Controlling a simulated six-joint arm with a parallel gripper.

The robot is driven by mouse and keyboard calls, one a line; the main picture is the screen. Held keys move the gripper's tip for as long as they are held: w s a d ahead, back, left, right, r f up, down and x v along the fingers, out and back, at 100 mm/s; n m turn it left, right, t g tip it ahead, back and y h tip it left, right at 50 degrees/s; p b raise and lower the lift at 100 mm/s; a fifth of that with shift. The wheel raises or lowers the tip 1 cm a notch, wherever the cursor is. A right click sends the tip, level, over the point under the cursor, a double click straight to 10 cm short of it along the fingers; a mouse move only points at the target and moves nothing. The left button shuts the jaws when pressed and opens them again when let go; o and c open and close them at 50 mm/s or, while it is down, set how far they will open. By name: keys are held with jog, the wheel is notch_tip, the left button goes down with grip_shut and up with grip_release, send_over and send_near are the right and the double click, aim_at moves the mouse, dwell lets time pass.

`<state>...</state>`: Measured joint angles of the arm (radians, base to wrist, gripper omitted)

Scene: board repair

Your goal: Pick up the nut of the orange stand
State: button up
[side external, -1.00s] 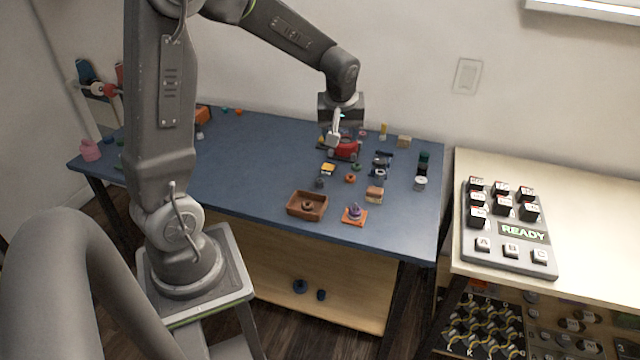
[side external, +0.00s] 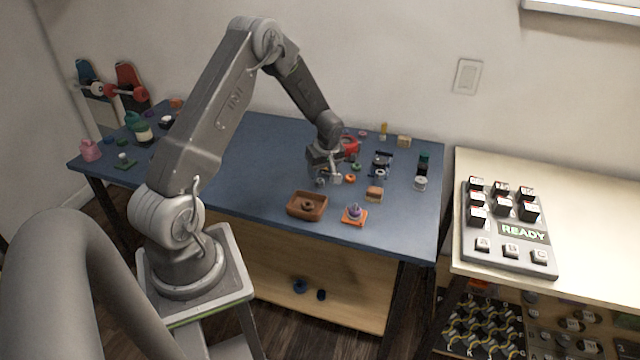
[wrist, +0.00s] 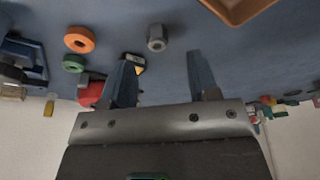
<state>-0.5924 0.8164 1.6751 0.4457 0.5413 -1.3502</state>
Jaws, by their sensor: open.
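The orange stand (side external: 349,221) sits on the blue table near its front edge, with a small purple-and-pale stack (side external: 354,211) on it. I cannot tell which part of the stack is a nut. A small grey nut-like piece (side external: 320,182) lies on the table behind the brown box. It also shows in the wrist view (wrist: 157,38), ahead of and between the fingers. My gripper (side external: 328,180) is open and empty, low over the table beside this grey piece; its two fingers (wrist: 165,72) are apart in the wrist view. The orange stand is outside the wrist view.
The table's left middle is clear.

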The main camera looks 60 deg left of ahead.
aim_at(320, 187)
jog(key=shift+w+x, duration=0.1)
jog(key=shift+x, duration=1.35)
jog(key=shift+w+x, duration=0.15)
jog(key=shift+x, duration=1.25)
jog(key=shift+a, duration=0.15)
jog(key=c, duration=1)
jog(key=shift+r, duration=0.1)
